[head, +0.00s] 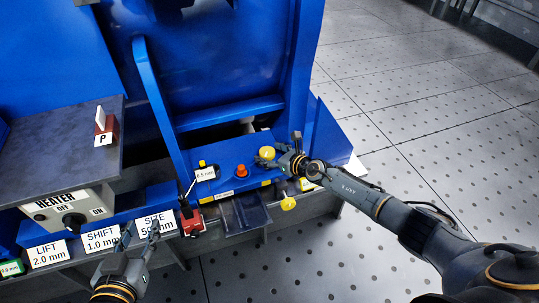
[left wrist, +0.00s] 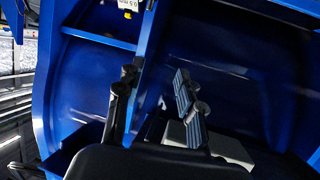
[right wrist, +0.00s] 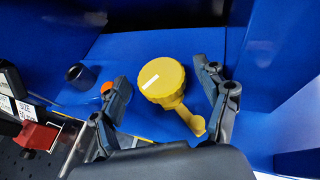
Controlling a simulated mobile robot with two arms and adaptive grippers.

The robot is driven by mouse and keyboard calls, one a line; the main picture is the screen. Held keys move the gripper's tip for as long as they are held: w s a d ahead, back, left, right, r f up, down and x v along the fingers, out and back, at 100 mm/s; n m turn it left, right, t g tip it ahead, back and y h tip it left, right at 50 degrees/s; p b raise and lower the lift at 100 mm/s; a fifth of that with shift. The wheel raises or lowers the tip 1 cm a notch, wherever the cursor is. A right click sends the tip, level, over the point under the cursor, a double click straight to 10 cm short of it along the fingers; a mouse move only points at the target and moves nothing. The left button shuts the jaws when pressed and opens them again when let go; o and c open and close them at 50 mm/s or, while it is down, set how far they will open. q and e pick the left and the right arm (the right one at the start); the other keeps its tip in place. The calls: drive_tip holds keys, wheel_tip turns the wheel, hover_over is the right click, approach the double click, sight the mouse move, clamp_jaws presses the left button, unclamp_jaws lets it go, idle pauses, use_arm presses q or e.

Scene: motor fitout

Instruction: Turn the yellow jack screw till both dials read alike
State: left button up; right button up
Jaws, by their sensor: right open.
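The yellow jack screw (head: 266,153) stands on the blue foot of the machine, and its round head with a white mark shows in the right wrist view (right wrist: 162,80). My right gripper (head: 282,153) is open, with its fingers on either side of the yellow head; I cannot tell whether they touch it. A yellow lever-like piece (right wrist: 190,119) sticks out below the head. My left gripper (head: 141,228) is open and empty in front of the label row; its spread fingers also show in the left wrist view (left wrist: 155,78). No dial reading is legible in any view.
An orange button (head: 241,170) and a small label (head: 206,173) sit left of the screw. A second yellow knob (head: 288,203) hangs below. A red block (head: 192,223) with a lever and a heater switch (head: 74,221) stand further left. Open floor lies right.

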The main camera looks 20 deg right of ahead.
use_arm(q)
drive_tip(key=shift+w+d+r+t, duration=0.2)
drive_tip(key=shift+r+t, duration=0.1)
drive_tip(key=shift+r, duration=0.15)
use_arm(e)
drive_tip(key=shift+w, duration=0.15)
